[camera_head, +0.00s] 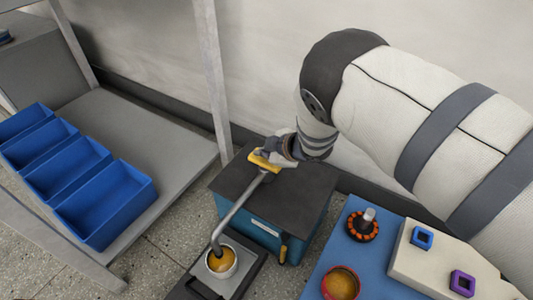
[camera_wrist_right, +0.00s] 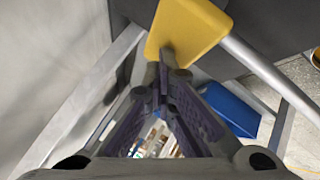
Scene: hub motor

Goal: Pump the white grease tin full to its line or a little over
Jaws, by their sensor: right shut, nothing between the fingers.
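The white grease tin (camera_head: 234,270) stands on a grey plate beside the teal pump box (camera_head: 262,237). Amber grease shows inside it; its fill line is too small to make out. A curved metal spout (camera_head: 228,220) ends over the tin. The yellow pump head (camera_head: 262,161) is at the spout's upper end, above the box's dark top. My right gripper (camera_head: 268,153) is shut and empty, right at the yellow head. In the right wrist view, the shut fingertips (camera_wrist_right: 170,68) are close against the yellow head (camera_wrist_right: 187,27); contact is unclear. My left gripper is out of view.
Several blue bins (camera_head: 104,203) stand on a grey shelf (camera_head: 150,130) at left, with a metal post (camera_head: 212,75) near the box. At right, a blue mat (camera_head: 330,262) holds a red tin (camera_head: 341,283), an orange-black part (camera_head: 362,226) and a pale block (camera_head: 430,268).

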